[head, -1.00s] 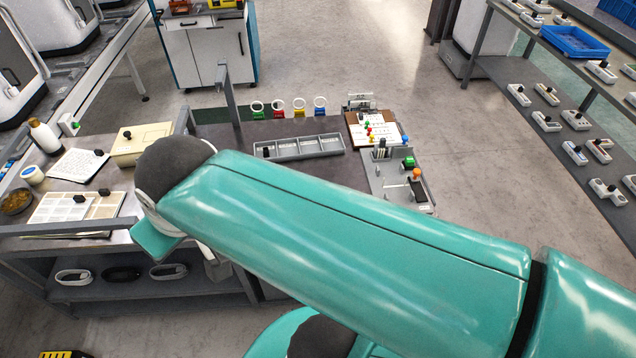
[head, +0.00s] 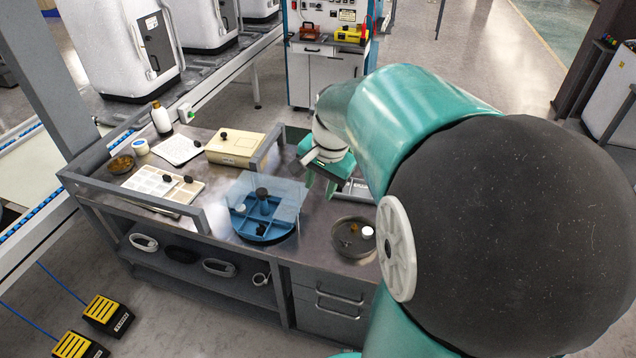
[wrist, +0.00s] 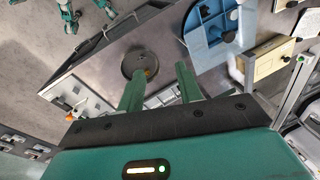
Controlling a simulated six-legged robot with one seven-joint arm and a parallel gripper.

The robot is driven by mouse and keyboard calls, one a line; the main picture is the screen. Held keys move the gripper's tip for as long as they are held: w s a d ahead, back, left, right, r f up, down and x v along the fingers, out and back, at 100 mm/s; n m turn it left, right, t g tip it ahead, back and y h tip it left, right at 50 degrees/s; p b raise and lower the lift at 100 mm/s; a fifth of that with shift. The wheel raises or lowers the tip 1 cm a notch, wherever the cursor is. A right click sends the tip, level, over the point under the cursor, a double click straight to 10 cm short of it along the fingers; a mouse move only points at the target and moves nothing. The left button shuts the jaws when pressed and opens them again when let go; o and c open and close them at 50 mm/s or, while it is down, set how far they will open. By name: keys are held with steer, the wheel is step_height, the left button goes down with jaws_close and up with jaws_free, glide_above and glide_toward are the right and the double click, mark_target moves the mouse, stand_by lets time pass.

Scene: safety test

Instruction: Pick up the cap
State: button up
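A small round white piece (head: 367,232), perhaps the cap, sits at the right side of a dark round pan (head: 345,247) on the bench. A small brass-coloured piece (head: 354,228) is also in the pan. The pan shows in the wrist view (wrist: 131,67), between and beyond my fingertips, with a small yellowish piece (wrist: 148,73) at its edge; the white piece is not clear there. My gripper (head: 319,184) is above the bench, behind the pan and apart from it. In the wrist view my gripper (wrist: 157,82) has its fingers spread with nothing between them.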

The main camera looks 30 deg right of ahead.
steer(key=s+d+f+m+y, duration=0.1)
steer(key=d+f+m+y, duration=0.1)
steer(key=d+f+m, duration=0.8)
steer(key=s+d+f+m+y, duration=0.1)
steer(key=d+f+m, duration=0.2)
steer(key=d+f, duration=0.7)
steer(key=shift+t, duration=0.3)
steer(key=x, duration=0.3)
steer(key=d+x, duration=0.1)
steer(key=x, duration=0.5)
steer(key=shift+w+d+f, duration=0.3)
steer(key=shift+w+f, duration=0.1)
steer(key=c, duration=0.6)
